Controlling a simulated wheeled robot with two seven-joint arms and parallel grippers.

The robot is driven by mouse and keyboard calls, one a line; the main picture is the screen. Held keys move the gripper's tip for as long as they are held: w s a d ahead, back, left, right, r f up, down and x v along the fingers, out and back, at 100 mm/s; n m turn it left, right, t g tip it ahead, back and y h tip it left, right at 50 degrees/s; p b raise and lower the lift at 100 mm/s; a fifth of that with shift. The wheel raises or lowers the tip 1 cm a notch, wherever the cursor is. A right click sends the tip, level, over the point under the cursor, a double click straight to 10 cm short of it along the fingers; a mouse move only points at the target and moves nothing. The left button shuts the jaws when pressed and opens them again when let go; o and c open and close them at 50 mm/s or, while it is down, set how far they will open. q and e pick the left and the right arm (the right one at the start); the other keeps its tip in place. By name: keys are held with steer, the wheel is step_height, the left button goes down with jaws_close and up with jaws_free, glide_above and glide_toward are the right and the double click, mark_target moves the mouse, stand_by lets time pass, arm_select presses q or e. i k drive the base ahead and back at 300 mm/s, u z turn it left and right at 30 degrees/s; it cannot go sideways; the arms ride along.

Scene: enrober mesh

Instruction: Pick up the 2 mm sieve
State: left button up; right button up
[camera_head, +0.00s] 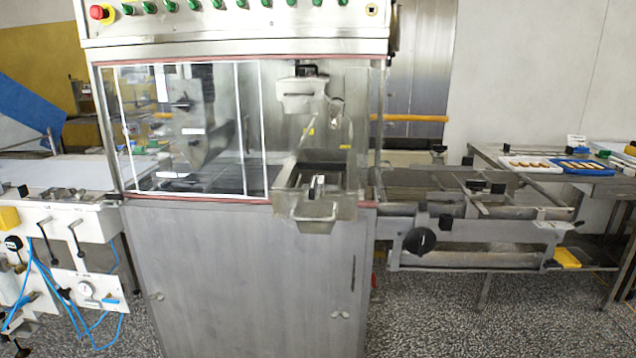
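I cannot pick out a 2 mm sieve for certain in the head view. The enrober (245,275) fills the middle, with a clear front window on its left part. On its right part the front is open, and a metal trough (318,212) with a dark handle-like piece juts out there. Neither of my grippers shows.
A wire-mesh conveyor (440,185) runs right from the enrober, with a black knob (419,240) in front. On the right table stand a white tray (531,164) and a blue tray (583,168), both with small pieces. A white control panel (75,250) with blue hoses is at left.

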mark_target(321, 178)
steer(key=z, duration=2.5)
steer(key=k, duration=0.2)
steer(key=u, duration=3.5)
steer(key=i, duration=1.65)
steer(key=z, duration=1.35)
